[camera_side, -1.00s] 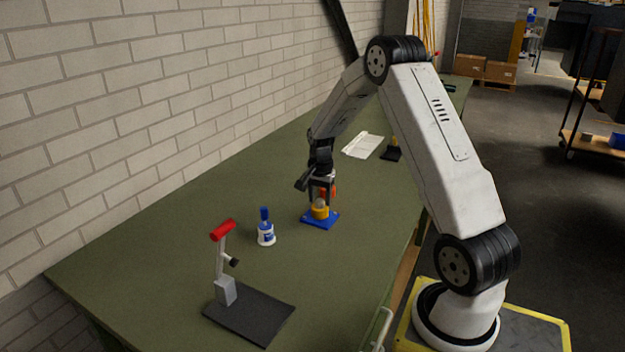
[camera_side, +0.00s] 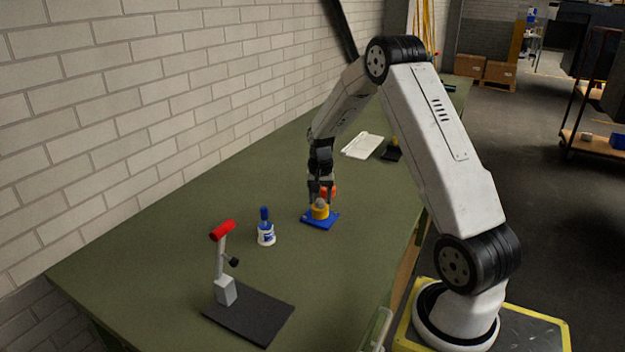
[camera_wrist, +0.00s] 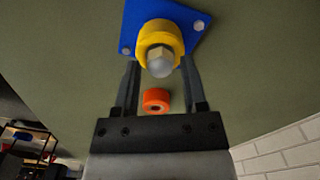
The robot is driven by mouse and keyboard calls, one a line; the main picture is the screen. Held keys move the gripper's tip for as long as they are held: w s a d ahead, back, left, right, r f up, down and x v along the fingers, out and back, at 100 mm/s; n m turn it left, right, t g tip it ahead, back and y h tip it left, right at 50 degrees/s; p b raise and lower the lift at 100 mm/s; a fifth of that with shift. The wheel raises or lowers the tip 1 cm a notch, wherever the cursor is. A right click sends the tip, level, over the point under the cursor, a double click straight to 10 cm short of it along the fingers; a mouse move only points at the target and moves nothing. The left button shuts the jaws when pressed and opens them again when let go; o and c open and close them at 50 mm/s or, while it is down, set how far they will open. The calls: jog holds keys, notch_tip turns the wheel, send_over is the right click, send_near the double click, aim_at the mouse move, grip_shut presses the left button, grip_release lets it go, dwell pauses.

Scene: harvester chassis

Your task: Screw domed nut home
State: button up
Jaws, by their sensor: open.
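The domed nut (camera_side: 320,203) is silver-grey, with hex flats under a rounded cap in the wrist view (camera_wrist: 160,62). It sits on a yellow round boss (camera_side: 320,212) fixed on a blue square plate (camera_side: 318,222) on the bench. My gripper (camera_side: 321,193) points down right over the nut. In the wrist view its two dark fingers (camera_wrist: 160,70) are apart, one to each side of the nut, with gaps visible. How far the nut is seated on its thread cannot be seen.
A blue-and-white bottle (camera_side: 266,234) and a red-topped stand (camera_side: 224,262) are nearer. White paper (camera_side: 362,145) and a yellow-and-black item (camera_side: 392,150) lie behind. Green bench is clear between.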

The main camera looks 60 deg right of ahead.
jog(key=n, duration=0.4)
jog(key=shift+c, duration=0.2)
dwell(0.3)
grip_shut()
jog(key=shift+m, duration=0.3)
jog(key=m, duration=0.3)
jog(key=shift+m, duration=0.8)
